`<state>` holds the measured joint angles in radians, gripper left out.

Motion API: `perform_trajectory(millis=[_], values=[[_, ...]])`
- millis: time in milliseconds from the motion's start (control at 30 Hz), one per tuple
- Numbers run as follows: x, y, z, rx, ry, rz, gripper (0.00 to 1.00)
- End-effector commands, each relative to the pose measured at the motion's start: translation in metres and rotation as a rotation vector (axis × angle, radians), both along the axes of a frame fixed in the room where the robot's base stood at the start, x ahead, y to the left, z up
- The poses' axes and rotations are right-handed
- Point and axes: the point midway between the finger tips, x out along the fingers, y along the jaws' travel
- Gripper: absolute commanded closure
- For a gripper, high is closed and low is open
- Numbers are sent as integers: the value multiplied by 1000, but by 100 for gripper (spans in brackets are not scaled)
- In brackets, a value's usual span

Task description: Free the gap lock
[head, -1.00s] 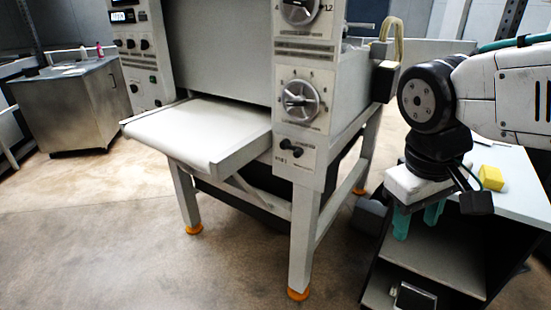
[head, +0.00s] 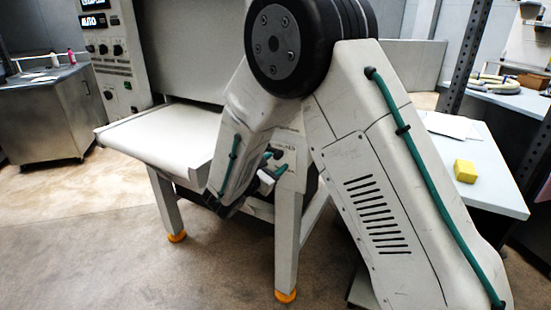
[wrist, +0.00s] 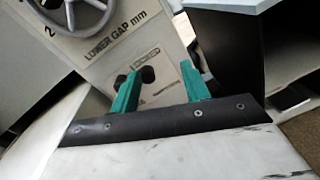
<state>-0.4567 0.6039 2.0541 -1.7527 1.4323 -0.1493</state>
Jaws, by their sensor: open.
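In the wrist view the machine's front panel carries a dial (wrist: 72,14) marked LOWER GAP mm. The left finger overlaps the knobs in the picture; contact cannot be told. In the head view my gripper (head: 273,160) is at the panel, and my arm hides the dials.
The sheeter's white feed table (head: 160,135) juts out left of my arm. An orange-footed machine leg (head: 287,245) stands below the panel. At right, a side table (head: 490,185) holds a yellow block (head: 466,171). Open floor lies in front at the left.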

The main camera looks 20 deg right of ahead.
Motion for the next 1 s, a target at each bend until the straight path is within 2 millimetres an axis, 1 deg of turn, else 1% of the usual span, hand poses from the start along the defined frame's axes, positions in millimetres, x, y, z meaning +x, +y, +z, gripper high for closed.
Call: perform_trajectory(millis=[33,100,200,267,600,700,833,1000], values=[[7,11,-11,-27,11,40,54],[12,21,-19,-54,18,78,54],[19,25,-24,-71,21,103,54],[23,22,-24,-73,22,106,54],[60,-16,-24,-71,21,103,54],[67,-22,-24,-71,21,104,54],[71,-27,-24,-71,21,104,54],[72,-27,-24,-72,22,105,54]])
